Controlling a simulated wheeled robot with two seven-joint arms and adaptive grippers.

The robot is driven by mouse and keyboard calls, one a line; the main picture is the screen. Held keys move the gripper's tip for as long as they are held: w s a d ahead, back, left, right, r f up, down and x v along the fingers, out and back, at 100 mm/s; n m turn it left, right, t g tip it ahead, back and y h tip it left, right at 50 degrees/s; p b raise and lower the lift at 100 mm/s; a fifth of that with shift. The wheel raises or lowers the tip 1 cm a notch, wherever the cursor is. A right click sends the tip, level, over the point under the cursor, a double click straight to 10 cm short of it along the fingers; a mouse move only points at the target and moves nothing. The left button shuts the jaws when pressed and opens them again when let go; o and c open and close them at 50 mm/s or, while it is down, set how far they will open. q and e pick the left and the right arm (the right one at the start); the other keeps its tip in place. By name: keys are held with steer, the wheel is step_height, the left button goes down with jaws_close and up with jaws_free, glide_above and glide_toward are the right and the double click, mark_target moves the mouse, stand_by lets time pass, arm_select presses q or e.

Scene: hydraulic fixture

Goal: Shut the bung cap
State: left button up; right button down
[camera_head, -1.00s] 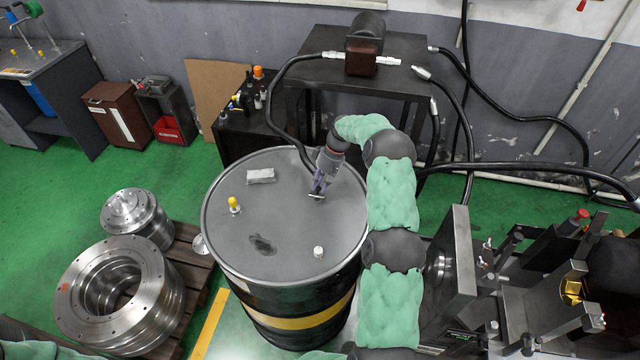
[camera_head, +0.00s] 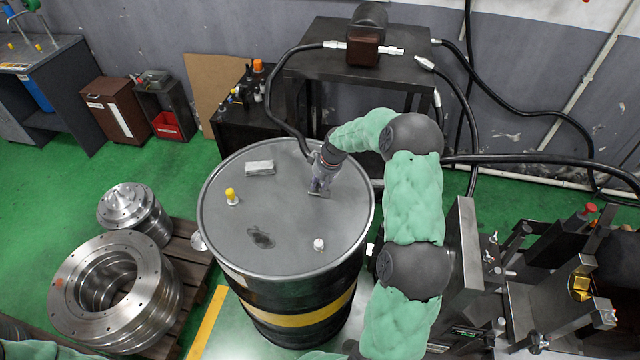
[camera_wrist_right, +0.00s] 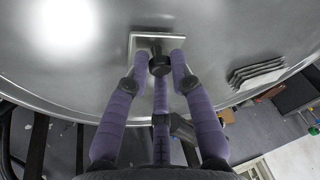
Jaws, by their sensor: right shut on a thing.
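A small square metal plate with a dark knob, which looks like the bung cap (camera_wrist_right: 139,43), is at the right gripper's fingertips over the drum's top. My right gripper (camera_head: 319,187) reaches down to the right part of the lid of the black drum (camera_head: 290,225). In the right wrist view the gripper's purple fingers (camera_wrist_right: 161,62) close around the knob under the plate. The fingers hide part of it, and I cannot tell if the plate touches the lid. My left gripper is out of view.
On the lid are a yellow-topped fitting (camera_head: 232,196), a small white cap (camera_head: 319,244), a grey folded pad (camera_head: 260,168) and a dark patch (camera_head: 260,238). A metal fixture (camera_head: 540,290) stands right.

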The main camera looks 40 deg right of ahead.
steer(key=shift+s+a+f+t+h+b, duration=0.25)
steer(key=shift+t+h+b, duration=0.35)
steer(key=shift+b, duration=0.7)
steer(key=shift+w, duration=0.1)
steer(key=c, duration=1.1)
jaws_free()
steer(key=shift+a, duration=0.1)
steer(key=v, duration=1.2)
